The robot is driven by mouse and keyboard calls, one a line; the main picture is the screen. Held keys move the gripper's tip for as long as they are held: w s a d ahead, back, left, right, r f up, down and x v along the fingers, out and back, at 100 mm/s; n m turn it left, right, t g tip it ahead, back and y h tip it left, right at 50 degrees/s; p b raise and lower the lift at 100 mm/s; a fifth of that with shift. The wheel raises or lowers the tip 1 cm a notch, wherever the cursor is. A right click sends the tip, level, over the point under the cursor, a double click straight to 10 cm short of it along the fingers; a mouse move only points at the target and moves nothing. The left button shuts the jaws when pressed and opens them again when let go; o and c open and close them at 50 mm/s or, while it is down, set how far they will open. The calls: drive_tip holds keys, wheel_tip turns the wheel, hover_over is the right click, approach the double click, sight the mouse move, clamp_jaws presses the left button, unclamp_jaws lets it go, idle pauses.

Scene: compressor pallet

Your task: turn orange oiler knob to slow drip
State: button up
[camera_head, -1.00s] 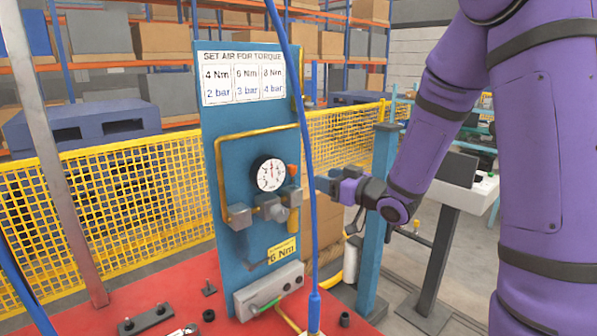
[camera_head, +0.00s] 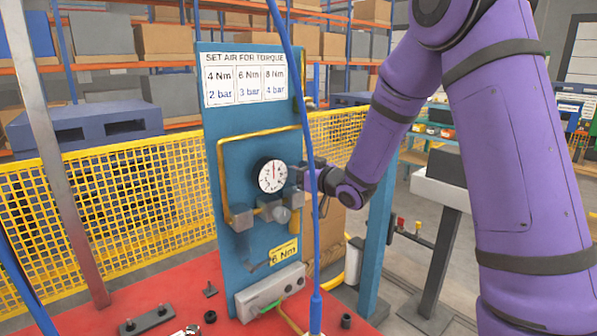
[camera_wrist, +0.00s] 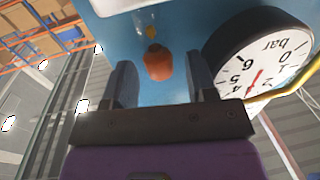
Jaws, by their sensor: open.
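The orange oiler knob (camera_wrist: 158,63) shows in the wrist view below a small clear part with a yellow piece. My gripper (camera_wrist: 161,62) is open, with one finger on each side of the knob. Gaps show between knob and fingers in this view; depth is hard to judge. In the head view my gripper (camera_head: 308,172) is at the right edge of the blue panel (camera_head: 230,130), and the knob is hidden there. The oiler body (camera_head: 297,198) sits at the right end of the air line.
A round pressure gauge (camera_head: 271,175) is close beside the gripper; it also fills the right of the wrist view (camera_wrist: 258,60). A blue hose (camera_head: 312,230) hangs in front of the panel. A blue post (camera_head: 378,235) stands to the right.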

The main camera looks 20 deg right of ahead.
drive_tip(key=c, duration=0.9)
drive_tip(key=shift+d+y, duration=0.1)
drive_tip(key=shift+y, duration=0.2)
drive_tip(key=n+g+y, duration=0.2)
drive_tip(key=y, duration=0.1)
drive_tip(key=shift+w+d+n+g, duration=0.2)
drive_tip(key=shift+n+g, duration=0.1)
drive_tip(key=shift+n, duration=0.1)
drive_tip(key=shift+w+d+n+g+y, duration=0.1)
drive_tip(key=shift+n+g+y, duration=0.95)
drive_tip(key=shift+g, duration=0.35)
drive_tip(key=shift+w+n+g+y, duration=0.1)
drive_tip(key=shift+n+g+y, duration=0.75)
drive_tip(key=shift+n+g, duration=0.45)
drive_tip(key=shift+g, duration=0.4)
